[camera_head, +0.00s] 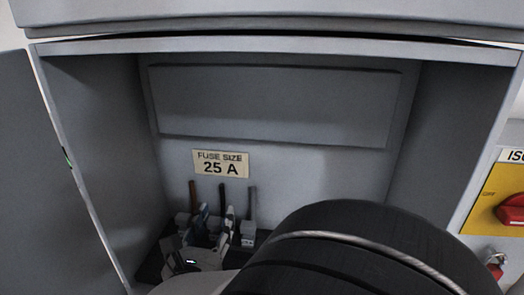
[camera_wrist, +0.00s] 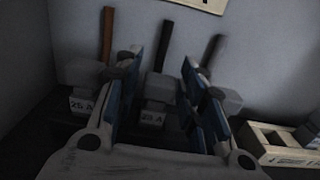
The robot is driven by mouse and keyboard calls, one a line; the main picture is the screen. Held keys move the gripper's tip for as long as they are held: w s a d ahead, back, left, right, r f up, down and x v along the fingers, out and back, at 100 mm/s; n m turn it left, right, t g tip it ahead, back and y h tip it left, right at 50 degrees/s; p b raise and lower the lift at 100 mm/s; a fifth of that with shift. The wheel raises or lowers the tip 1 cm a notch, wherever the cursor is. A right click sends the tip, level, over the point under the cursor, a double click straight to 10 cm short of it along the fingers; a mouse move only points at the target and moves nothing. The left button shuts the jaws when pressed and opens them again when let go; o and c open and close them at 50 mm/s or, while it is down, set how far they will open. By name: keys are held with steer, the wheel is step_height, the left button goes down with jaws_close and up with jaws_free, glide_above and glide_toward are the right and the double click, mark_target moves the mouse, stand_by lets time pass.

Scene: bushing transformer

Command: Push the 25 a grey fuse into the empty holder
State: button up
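In the wrist view my gripper (camera_wrist: 176,48) has its two blue-padded fingers apart. A like grey fuse (camera_wrist: 82,75) marked 25 A sits to the left below a brown wire, and a grey piece (camera_wrist: 228,97) sits to the right below a grey wire. In the head view my gripper (camera_head: 212,232) is among the fuses at the cabinet's bottom left. No empty holder shows clearly.
A cream, open-topped box (camera_wrist: 285,150) stands to the right of the fuses. A sign reading FUSE SIZE 25 A (camera_head: 220,163) is on the cabinet's back wall. The cabinet side wall (camera_head: 95,160) is close on the left. A red switch (camera_head: 511,211) is outside at right.

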steer(key=shift+o, duration=1)
